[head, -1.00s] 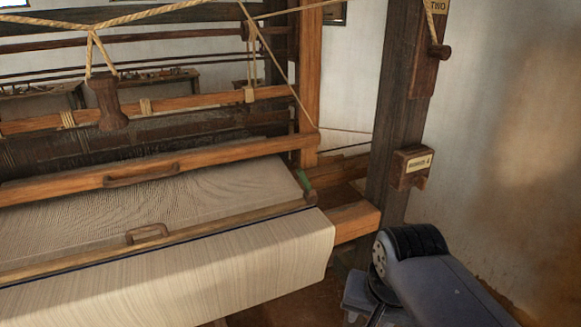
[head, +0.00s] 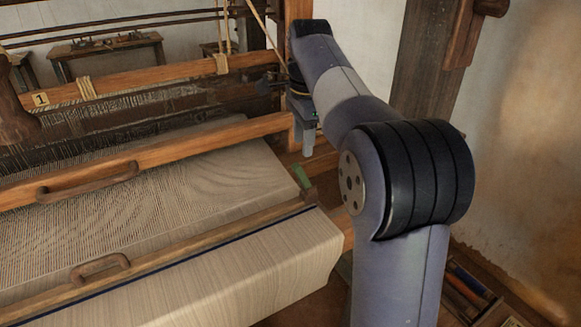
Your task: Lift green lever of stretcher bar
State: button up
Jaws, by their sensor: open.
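The green lever (head: 301,176) is a short piece that leans at the right end of the wooden stretcher bar (head: 190,239), by the cloth's right edge. The bar lies across the pale cloth and has a brown handle (head: 100,266). My gripper (head: 308,150) is open and points down just above the green lever, apart from it in the picture. Its fingers are small and partly in shade, and nothing shows between them.
A wooden beam (head: 150,158) with a long handle crosses the loom behind the stretcher bar, close to my gripper. A dark post (head: 422,80) stands to the right of my arm. A tray of tools (head: 475,290) lies at the lower right.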

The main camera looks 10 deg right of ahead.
aim_at(301, 179)
jog(key=f, duration=1)
jog(key=shift+w+f, duration=0.25)
jog(key=shift+w, duration=0.1)
jog(key=shift+c, duration=0.2)
grip_shut()
